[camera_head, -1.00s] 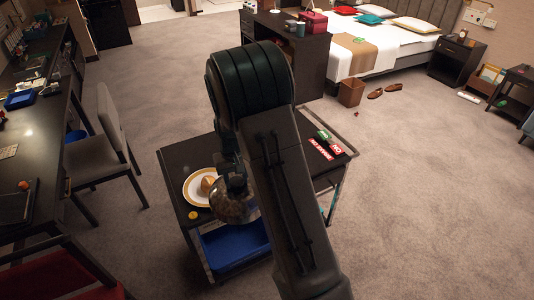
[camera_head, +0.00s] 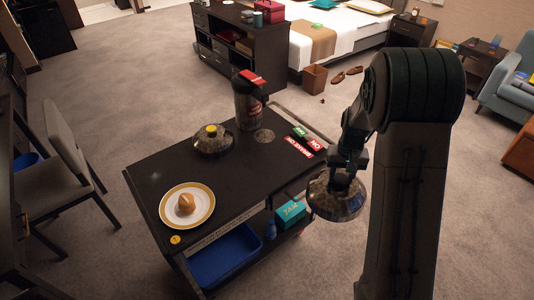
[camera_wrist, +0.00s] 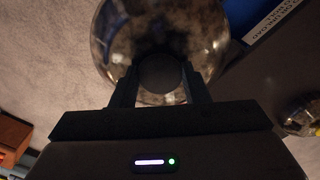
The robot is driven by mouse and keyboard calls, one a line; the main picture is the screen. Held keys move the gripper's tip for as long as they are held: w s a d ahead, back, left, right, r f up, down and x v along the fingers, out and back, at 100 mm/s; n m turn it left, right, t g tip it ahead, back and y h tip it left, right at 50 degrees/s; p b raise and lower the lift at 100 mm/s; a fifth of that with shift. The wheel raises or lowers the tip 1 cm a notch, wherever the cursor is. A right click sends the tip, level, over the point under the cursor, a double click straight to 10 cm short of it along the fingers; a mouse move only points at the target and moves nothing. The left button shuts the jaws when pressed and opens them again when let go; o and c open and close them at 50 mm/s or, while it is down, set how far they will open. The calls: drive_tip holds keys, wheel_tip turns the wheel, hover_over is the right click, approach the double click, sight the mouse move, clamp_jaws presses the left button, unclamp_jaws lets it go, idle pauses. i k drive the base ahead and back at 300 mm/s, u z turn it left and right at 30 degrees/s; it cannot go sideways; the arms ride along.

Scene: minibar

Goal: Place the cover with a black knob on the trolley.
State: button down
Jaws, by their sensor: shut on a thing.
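The dark trolley (camera_head: 262,180) stands left of the cover in the head view. Its top edge also shows at right in the wrist view (camera_wrist: 285,65).
On the trolley top are a plate (camera_head: 207,207) with bread, a yellow-knobbed cover (camera_head: 212,145), a red-topped flask (camera_head: 248,105) and brake signs (camera_head: 299,147). The top's middle and front right are clear. A blue bin (camera_head: 225,258) and teal box (camera_head: 290,213) are below. A chair (camera_head: 65,145) stands left.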

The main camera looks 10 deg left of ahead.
sight(249, 172)
drive_tip(key=z, duration=0.15)
drive_tip(key=i, duration=1.25)
drive_tip(key=u, duration=1.65)
